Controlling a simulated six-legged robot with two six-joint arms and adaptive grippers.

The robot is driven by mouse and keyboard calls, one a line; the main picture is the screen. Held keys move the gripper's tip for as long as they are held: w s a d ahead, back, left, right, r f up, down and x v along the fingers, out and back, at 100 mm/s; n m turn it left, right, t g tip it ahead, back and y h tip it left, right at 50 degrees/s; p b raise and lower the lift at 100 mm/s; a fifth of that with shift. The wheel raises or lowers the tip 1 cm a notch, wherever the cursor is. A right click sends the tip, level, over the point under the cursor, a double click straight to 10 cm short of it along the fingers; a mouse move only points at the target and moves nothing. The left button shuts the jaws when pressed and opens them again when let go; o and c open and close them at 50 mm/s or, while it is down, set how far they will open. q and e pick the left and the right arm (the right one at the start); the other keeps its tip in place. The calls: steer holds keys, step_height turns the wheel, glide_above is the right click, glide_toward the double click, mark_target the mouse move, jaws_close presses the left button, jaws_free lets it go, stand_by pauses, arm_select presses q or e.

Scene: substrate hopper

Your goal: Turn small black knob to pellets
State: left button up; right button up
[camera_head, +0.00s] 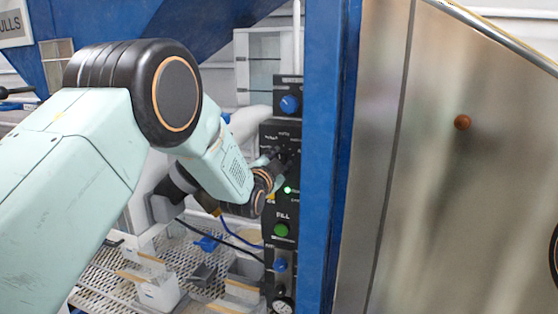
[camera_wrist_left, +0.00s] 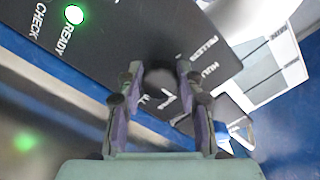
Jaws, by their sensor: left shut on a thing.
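The small black knob (camera_wrist_left: 160,80) sits on the dark control panel (camera_wrist_left: 118,32) between the two fingertips of my left gripper (camera_wrist_left: 158,84) in the left wrist view. The fingers are shut on it from both sides. Printed labels lie around it, one reading PELLETS; where the knob points is hard to tell. In the head view my left gripper (camera_head: 281,158) reaches the panel (camera_head: 268,137) from the left, and its wrist and fingers hide most of the knob. My right gripper does not show.
A green light (camera_head: 288,190) glows beside the READY label. A blue knob (camera_head: 289,104) is above, and a green FILL button (camera_head: 281,230) and another blue knob (camera_head: 280,265) are below. A blue post (camera_head: 328,160) stands right of the panel. Small bins (camera_head: 158,292) are lower left.

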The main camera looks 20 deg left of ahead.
arm_select(q)
steer(key=shift+w+d+r, duration=0.1)
steer(key=shift+r, duration=0.1)
steer(key=shift+c, duration=2)
